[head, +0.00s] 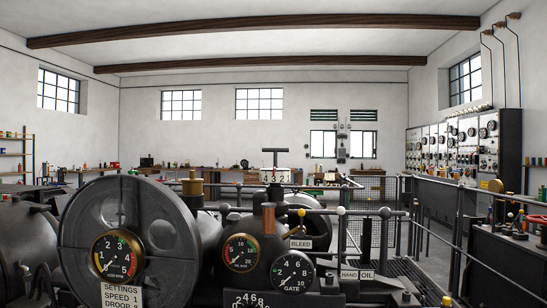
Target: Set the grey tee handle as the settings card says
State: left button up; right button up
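A dark grey tee handle (275,151) stands upright on a stem above a white numbered collar (275,174), on top of the middle machine. The collar's figures are too small to read surely. The settings card (122,296) hangs at the lower left, below a round gauge. It reads "SETTINGS", "SPEED 1" and "DROOP", with a figure that looks like 8; its lower part is cut off by the picture's edge. Neither of my grippers is in view.
A brass-rimmed gauge (241,252) and a black GATE dial (293,272) face me. A BLEED plate (301,244), a yellow-knobbed lever (301,212) and a HAND OIL plate (357,275) are near. A large dark wheel (75,225) stands left; railings (460,228) run right.

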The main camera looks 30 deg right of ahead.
aim_at(275, 149)
jog(key=i+j+z, duration=0.2)
jog(key=i+z, duration=0.15)
jog(key=i, duration=0.2)
jog(key=i+j+z, duration=0.35)
jog(key=i, duration=0.15)
